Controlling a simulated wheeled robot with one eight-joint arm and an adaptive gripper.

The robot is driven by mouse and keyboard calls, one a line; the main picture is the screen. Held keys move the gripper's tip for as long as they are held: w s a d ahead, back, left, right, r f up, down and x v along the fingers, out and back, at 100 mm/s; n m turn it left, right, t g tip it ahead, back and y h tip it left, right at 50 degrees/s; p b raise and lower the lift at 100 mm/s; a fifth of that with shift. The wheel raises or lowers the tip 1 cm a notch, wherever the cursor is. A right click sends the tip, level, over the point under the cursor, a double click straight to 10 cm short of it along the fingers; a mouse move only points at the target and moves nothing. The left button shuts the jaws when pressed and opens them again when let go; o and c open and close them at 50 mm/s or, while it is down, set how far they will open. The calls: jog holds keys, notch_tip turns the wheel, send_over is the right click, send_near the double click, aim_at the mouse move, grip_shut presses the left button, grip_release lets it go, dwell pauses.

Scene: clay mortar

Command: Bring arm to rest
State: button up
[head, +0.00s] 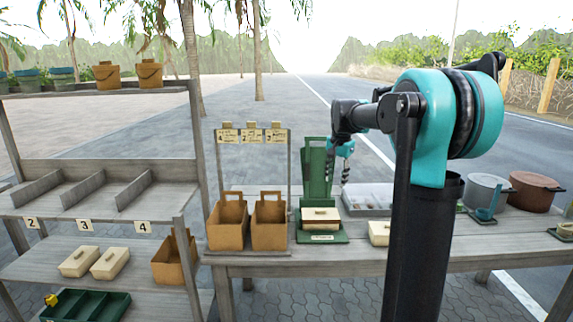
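My arm rises at the right of the head view and reaches back over the table (285,263). My gripper (340,170) hangs at the end of the arm, above the table and just right of the green stand (316,172). Its fingers are small and partly dark against the background, so I cannot tell whether they are open or shut. I see nothing clearly held in it. A cream box (320,217) sits on the green base of the stand, below and left of my gripper.
Two brown bags (227,224) stand left of the green stand. A grey tray (367,197) lies behind my arm, and another cream box (379,233) is beside it. Pots (534,191) stand at the right. A wooden shelf (100,200) with boxes and a green tray (88,306) is at left.

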jog(key=s+f+n, duration=0.3)
jog(key=s+f, duration=0.4)
jog(key=s, duration=0.4)
jog(key=s+d+f+n+t, duration=0.1)
jog(key=s+f+n, duration=0.1)
jog(key=s+f, duration=0.6)
jog(key=s+f+n+t, duration=0.1)
jog(key=s+f+n, duration=0.2)
jog(key=s+f, duration=0.5)
jog(key=s, duration=0.6)
jog(key=shift+s+d+f+n, duration=0.15)
jog(key=shift+d+f+n, duration=0.1)
jog(key=shift+d+n, duration=0.05)
